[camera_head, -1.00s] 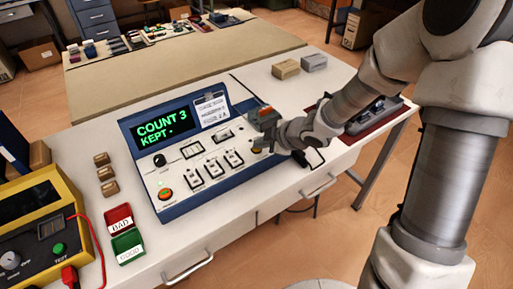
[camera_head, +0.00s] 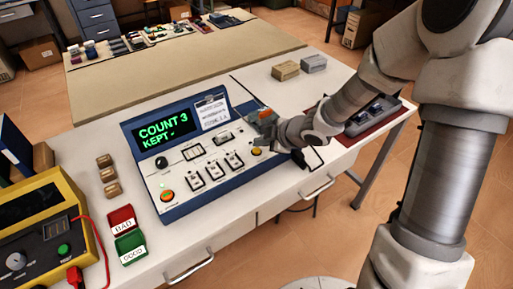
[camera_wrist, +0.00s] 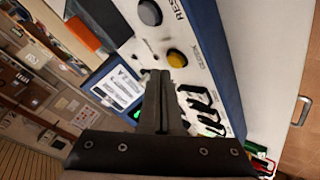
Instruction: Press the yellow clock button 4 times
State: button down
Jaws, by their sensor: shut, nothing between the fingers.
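The blue and white console (camera_head: 205,160) stands on the white bench. Its green display (camera_head: 163,132) reads "COUNT 3" and, below, "KEPT" with a mark too small to read. The yellow clock button (camera_head: 256,151) is at the right of the panel's lower row. It also shows in the wrist view (camera_wrist: 177,58), just beyond and to the right of the fingertips. My gripper (camera_wrist: 161,73) is shut and empty, its fingertips near the yellow button with a gap seeming to show between them. In the head view my gripper (camera_head: 260,128) is over the panel's right end.
A grey button marked RESET (camera_wrist: 149,12) is near the yellow one. A lit red-orange button (camera_head: 167,196) is at the panel's lower left. Switches (camera_head: 214,169) line the panel. A yellow tester (camera_head: 40,235) and red and green trays (camera_head: 122,219) stand left.

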jog(key=shift+r, duration=0.1)
notch_tip(320, 180, up, 5)
jog(key=p, duration=0.5)
jog(key=shift+d, duration=0.1)
dwell(2.5)
